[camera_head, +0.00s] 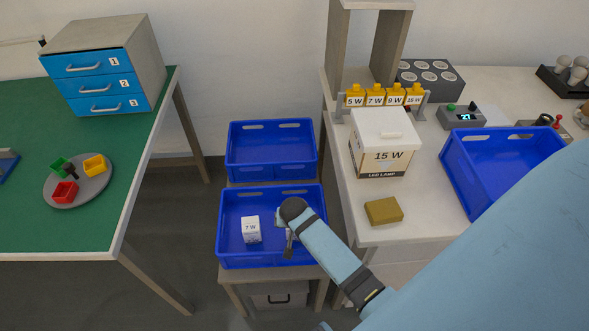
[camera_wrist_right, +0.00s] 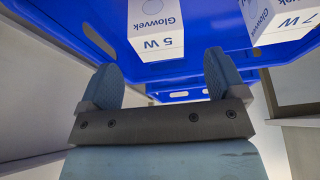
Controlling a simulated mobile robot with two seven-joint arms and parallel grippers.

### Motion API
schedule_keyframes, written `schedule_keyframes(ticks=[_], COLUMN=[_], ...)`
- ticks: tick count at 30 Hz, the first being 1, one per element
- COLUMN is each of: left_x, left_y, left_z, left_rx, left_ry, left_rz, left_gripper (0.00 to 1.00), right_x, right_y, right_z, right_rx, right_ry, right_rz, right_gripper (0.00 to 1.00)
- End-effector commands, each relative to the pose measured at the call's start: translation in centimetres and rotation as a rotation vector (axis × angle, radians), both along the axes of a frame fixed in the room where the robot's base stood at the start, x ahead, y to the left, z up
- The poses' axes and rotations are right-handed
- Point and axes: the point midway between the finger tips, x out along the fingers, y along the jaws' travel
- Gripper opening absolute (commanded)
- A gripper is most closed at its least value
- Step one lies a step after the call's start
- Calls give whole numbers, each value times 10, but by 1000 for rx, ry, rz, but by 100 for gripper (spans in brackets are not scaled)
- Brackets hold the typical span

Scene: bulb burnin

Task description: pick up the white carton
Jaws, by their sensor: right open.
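A small white carton marked 7 W (camera_head: 251,229) stands in the lower blue crate (camera_head: 228,258); it also shows at the top right of the right wrist view (camera_wrist_right: 280,18). A second small white carton marked 5 W (camera_wrist_right: 157,28) is ahead of my right gripper (camera_wrist_right: 163,75), roughly between the lines of its fingers. In the head view, my right arm mostly hides this carton. My right gripper is open and empty, over the right part of the crate, with no visible contact with either carton. My left gripper is out of view.
A larger white-topped 15 W box (camera_head: 383,143) and a tan block (camera_head: 383,211) stand on the right table. Another blue crate (camera_head: 271,150) sits behind the lower one, looking empty. A third blue crate (camera_head: 490,175) is on the table. A green table (camera_head: 110,220) stands left.

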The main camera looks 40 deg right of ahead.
Motion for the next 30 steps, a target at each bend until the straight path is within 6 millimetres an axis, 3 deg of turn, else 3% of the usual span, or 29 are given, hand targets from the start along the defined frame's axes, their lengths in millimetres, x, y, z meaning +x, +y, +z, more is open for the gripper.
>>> schedule_keyframes(ticks=[18,26,27,30], left_x=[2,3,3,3], left_y=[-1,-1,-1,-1], left_z=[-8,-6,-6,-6], left_rx=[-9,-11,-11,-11], left_ry=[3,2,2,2], left_rz=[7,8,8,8], left_gripper=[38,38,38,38], right_x=[23,24,24,24], right_y=[-18,-18,-18,-18], right_z=[-65,-69,-69,-69], right_rx=[0,0,0,0], right_ry=[-1,-1,-1,-1], right_rz=[2,3,3,3], right_gripper=[89,89,87,64])
